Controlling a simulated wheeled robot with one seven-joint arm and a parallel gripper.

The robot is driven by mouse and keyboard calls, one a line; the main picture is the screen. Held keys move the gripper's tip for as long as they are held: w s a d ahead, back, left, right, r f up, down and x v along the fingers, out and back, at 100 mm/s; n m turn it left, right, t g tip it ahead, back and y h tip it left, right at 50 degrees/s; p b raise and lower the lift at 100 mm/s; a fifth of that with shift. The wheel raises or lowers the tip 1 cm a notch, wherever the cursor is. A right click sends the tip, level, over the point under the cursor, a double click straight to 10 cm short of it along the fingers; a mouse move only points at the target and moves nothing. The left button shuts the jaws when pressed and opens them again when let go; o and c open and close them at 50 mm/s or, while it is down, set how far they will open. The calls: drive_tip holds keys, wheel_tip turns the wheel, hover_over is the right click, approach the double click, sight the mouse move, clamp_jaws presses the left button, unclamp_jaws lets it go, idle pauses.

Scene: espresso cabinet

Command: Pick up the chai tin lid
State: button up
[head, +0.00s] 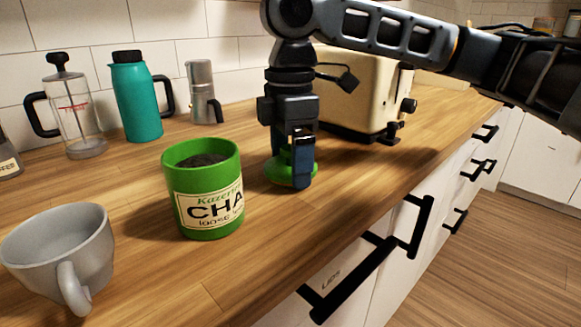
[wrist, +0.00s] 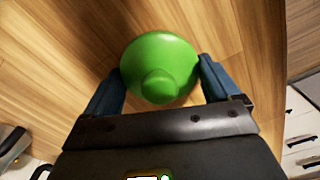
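The green chai tin lid (head: 281,173) lies on the wooden counter, right of the open chai tin, partly hidden behind my gripper. It is round with a knob, which shows in the wrist view (wrist: 160,68). The green chai tin (head: 208,205) stands upright with dark loose contents and a cream label. My gripper (head: 303,180) points down at the lid. In the wrist view its two blue fingers (wrist: 162,85) are spread apart on either side of the lid. I cannot tell whether either finger touches the lid's edge.
A grey cup (head: 50,245) stands at the front left. A French press (head: 72,115), a teal flask (head: 135,98) and a moka pot (head: 203,92) stand along the tiled wall. A cream toaster (head: 358,90) is behind my gripper. The counter's front edge is to the right, above black-handled drawers.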

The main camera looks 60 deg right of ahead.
drive_tip(key=shift+c, duration=1.2)
drive_tip(key=shift+r, duration=0.1)
